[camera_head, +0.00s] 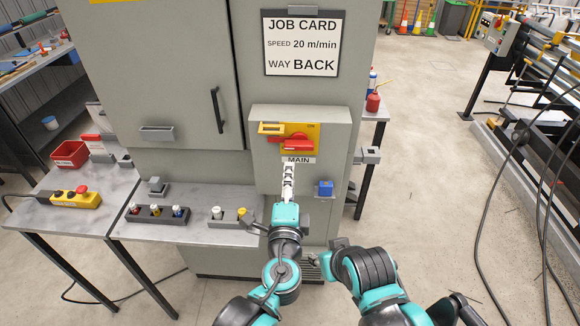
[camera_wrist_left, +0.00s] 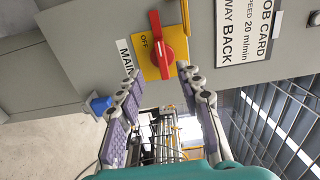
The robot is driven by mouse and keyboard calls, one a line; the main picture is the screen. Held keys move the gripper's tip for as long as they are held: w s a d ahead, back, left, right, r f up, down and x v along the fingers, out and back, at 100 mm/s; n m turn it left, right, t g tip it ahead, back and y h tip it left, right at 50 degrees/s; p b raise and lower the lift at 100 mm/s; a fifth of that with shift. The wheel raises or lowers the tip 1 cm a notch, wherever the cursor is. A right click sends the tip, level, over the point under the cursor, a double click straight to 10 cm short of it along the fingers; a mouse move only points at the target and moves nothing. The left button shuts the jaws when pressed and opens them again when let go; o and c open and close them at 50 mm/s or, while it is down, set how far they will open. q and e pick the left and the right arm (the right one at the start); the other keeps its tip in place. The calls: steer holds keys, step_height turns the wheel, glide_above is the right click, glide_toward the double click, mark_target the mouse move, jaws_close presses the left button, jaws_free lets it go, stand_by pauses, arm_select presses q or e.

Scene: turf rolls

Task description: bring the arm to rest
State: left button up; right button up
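My left gripper (camera_head: 288,182) is in front of the grey cabinet, just below the red main switch (camera_head: 291,143) on its yellow plate. In the left wrist view its two fingers (camera_wrist_left: 161,80) are apart with nothing between them, and the red handle (camera_wrist_left: 161,45) is beyond the tips. The handle lies horizontal in the head view; the word OFF shows beside it in the wrist view. The MAIN label (camera_head: 298,160) is under the plate. My right arm (camera_head: 368,275) is bent at the lower right; no fingers of its gripper can be made out.
A job card (camera_head: 303,43) reads speed 20 m/min, way back. A blue block-like part (camera_head: 325,188) sticks out right of my left gripper. A shelf (camera_head: 205,225) with buttons and a table with a yellow pendant (camera_head: 76,197) stand left. Open floor (camera_head: 430,190) lies right, before a rail machine.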

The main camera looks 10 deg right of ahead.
arm_select(q)
steer(key=shift+s+a, duration=0.15)
steer(key=shift+s, duration=0.2)
steer(key=a+f+n+g+y, duration=0.2)
steer(key=a+f+n+y, duration=0.3)
steer(key=a, duration=0.6)
steer(key=a+f+n+g+y, duration=0.1)
steer(key=a+n+g+y, duration=0.15)
steer(key=a+n, duration=0.65)
steer(key=s+a+f+n+g+h, duration=0.1)
steer(key=s+a+f+n+g, duration=0.2)
steer(key=s+a, duration=0.2)
steer(key=s+a+f+n+g+h, duration=0.1)
steer(key=s+a+f+n+g, duration=0.2)
steer(key=s, duration=0.5)
steer(key=shift+s+a+f+n, duration=0.3)
steer(key=shift+a+f+n, duration=0.2)
steer(key=shift+a, duration=0.35)
